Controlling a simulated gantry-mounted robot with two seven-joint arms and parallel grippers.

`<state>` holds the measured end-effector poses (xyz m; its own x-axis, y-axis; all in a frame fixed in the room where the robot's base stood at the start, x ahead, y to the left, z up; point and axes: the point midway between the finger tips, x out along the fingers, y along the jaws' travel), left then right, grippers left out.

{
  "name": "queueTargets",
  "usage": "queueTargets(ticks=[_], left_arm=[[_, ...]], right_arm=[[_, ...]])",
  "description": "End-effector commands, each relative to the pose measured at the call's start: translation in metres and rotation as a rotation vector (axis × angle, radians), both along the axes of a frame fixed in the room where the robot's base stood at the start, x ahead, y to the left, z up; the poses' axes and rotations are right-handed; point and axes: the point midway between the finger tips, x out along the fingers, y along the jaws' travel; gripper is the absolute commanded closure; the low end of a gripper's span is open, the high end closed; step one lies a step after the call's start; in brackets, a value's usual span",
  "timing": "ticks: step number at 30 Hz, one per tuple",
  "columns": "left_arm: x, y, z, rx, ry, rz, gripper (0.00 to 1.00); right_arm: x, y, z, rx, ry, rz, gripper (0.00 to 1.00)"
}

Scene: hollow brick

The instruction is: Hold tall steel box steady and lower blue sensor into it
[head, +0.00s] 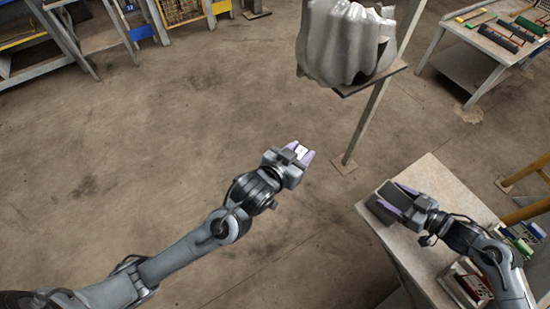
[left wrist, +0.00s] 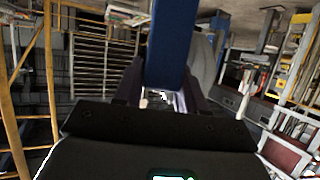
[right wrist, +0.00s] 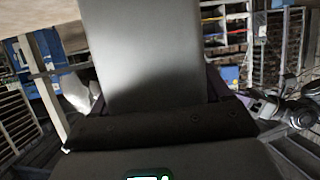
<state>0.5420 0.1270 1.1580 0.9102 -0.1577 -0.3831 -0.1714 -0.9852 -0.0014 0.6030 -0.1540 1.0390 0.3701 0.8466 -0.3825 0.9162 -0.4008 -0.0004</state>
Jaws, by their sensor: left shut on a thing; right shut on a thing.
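The blue sensor (left wrist: 172,45) is a long blue block between the fingers of my left gripper (left wrist: 160,98) in the left wrist view. In the head view my left gripper (head: 303,153) is over open floor, left of the table; little of the sensor can be made out there. The tall steel box (right wrist: 150,50) is a plain grey metal block face in the right wrist view, between the fingers of my right gripper. The box's opening cannot be made out.
The pale table (head: 438,178) is under my right arm, with small items (head: 525,238) at its right side. A grey draped object (head: 340,40) stands on a post-mounted shelf behind. Another table with tools (head: 490,35) is at the back right. The floor (head: 150,150) at left is clear.

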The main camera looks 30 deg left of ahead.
Motion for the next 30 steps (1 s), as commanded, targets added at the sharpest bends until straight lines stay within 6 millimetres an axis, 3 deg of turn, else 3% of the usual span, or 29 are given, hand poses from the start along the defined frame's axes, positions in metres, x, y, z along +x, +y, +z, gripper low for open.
queueTargets(ticks=[1, 6, 15, 24, 30], left_arm=[[0.012, -0.020, 0.013, 0.000, -0.010, -0.044, 0.93], [0.032, -0.085, 0.037, -0.003, -0.007, -0.199, 0.93], [0.045, -0.193, 0.069, 0.008, -0.007, -0.526, 0.93], [0.038, -0.277, 0.076, 0.012, 0.000, -0.881, 0.93], [0.037, -0.313, 0.067, 0.008, 0.002, -1.132, 0.93]], right_arm=[[0.000, 0.000, 0.000, 0.000, 0.000, 0.000, 0.69], [0.000, 0.000, 0.000, 0.000, 0.000, 0.000, 0.69], [0.000, 0.000, 0.000, 0.000, 0.000, 0.000, 0.69], [0.000, 0.000, 0.000, 0.000, 0.000, 0.000, 0.69], [0.000, 0.000, 0.000, 0.000, 0.000, 0.000, 0.69]])
